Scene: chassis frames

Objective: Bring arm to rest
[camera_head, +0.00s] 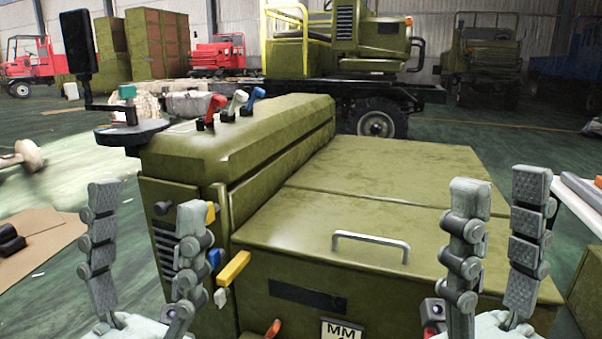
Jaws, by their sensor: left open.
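My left gripper (146,205) is at the lower left, upright, with its two grey jointed fingers spread apart and nothing between them. My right gripper (501,188) is at the lower right, also pointing up, with its fingers apart and empty. Both stand in front of a large olive-green chassis body (370,215). The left gripper is before its left front corner and the right one before its right side. I cannot tell whether either touches it. My arms behind the grippers are mostly out of view.
The chassis has a metal handle (370,243), yellow and blue levers (234,269) and coloured knobs (239,99) on top. A black screen (78,44) stands at the left. A white table (580,205) is at the right edge. Trucks (375,122) stand behind. Open floor (500,140) lies between.

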